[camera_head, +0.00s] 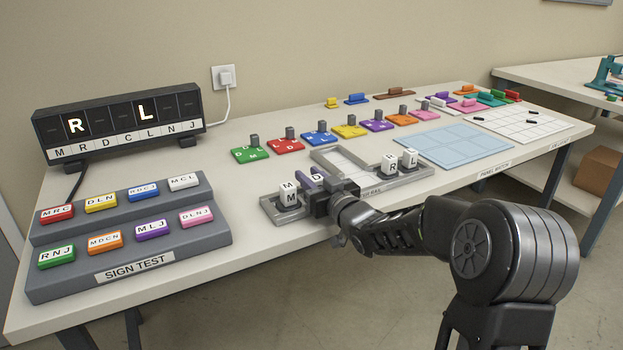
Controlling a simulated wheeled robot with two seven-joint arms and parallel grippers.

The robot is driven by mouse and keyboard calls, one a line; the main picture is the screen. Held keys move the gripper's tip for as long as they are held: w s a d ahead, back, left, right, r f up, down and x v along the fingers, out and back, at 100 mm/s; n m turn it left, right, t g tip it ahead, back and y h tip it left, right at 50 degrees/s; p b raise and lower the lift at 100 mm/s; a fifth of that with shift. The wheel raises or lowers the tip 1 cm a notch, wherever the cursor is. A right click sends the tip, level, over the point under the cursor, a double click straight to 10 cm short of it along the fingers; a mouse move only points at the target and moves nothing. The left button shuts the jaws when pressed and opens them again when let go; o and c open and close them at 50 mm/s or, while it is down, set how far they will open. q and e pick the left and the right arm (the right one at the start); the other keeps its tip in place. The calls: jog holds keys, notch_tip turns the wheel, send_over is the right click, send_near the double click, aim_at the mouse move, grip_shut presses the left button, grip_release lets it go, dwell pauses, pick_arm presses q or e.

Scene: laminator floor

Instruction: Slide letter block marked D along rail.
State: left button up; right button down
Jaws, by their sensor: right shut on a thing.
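The letter block marked D (316,174) stands in the grey rail (412,181) at the table's front edge. My right gripper (318,190) reaches in from the right and is shut on the D block, hiding its lower part. A white block marked M (288,193) stands at the rail's left end, to the left of my gripper. Blocks marked R (389,164) and L (409,159) stand together toward the rail's right end. My left gripper is not in view.
A dark letter display (120,123) with R and L lit stands at the back left. The sign test stand (135,262) with several coloured buttons is left of the rail. Coloured plates with grey handles (319,135) line the table behind the rail. A pale blue mat (455,146) lies right.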

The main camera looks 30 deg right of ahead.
jog(key=c, duration=1)
grip_release()
jog(key=shift+c, duration=0.2)
jog(key=shift+s+a, duration=0.15)
jog(key=shift+s, duration=3.75)
